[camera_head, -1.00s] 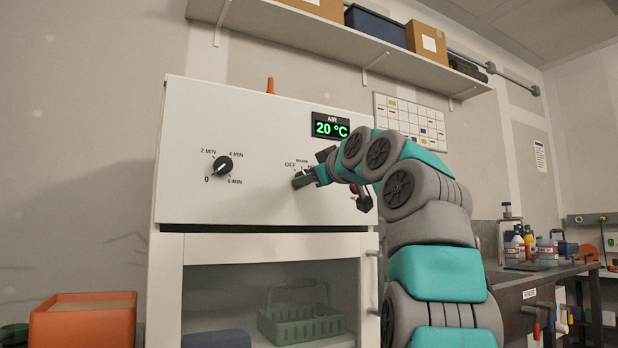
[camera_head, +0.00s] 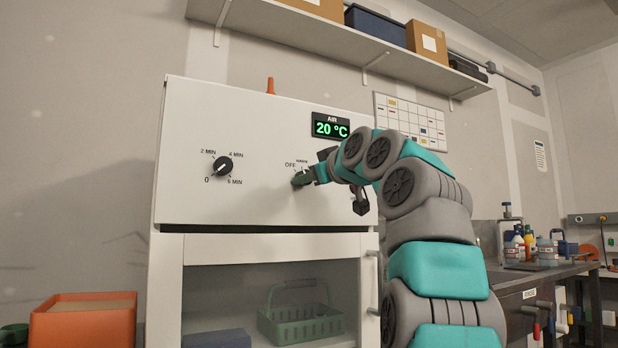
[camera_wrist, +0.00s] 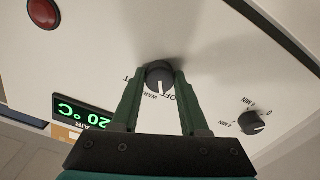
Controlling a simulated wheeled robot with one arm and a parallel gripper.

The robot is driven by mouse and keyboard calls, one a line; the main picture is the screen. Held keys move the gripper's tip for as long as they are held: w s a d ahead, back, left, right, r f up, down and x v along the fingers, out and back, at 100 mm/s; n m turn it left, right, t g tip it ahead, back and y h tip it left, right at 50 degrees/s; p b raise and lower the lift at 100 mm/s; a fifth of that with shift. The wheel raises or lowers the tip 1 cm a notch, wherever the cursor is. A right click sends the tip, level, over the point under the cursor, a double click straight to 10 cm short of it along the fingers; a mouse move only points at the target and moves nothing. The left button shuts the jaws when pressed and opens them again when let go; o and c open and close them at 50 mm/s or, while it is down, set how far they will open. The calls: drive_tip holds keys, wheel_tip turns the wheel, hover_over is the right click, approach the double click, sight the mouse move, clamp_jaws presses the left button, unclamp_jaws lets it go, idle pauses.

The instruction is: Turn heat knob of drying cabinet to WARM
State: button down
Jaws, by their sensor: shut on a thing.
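The drying cabinet (camera_head: 262,204) is white, with a sloped control panel. Its heat knob (camera_wrist: 160,73) is dark and round with a white pointer line. In the wrist view my gripper (camera_wrist: 160,76) has its two green fingers on either side of this knob, shut on it. The pointer lies between the OFF and WARM labels. In the head view my gripper (camera_head: 303,179) reaches the panel from the right and hides the heat knob. OFF and part of WARM show above it. The AIR display (camera_head: 330,126) reads 20 °C.
A red button (camera_wrist: 42,13) shows in the wrist view. A green basket (camera_head: 300,325) is behind the cabinet's window. An orange bin (camera_head: 83,324) stands at left, a shelf (camera_head: 300,30) above.

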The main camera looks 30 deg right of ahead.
drive_tip(key=shift+m+p, duration=1.55)
drive_tip(key=shift+m, duration=1.55)
drive_tip(key=shift+c, duration=2.1)
unclamp_jaws()
drive_tip(key=shift+s, duration=0.15)
drive_tip(key=s+b, duration=0.1)
drive_tip(key=s, duration=0.6)
drive_tip(key=shift+s, duration=0.3)
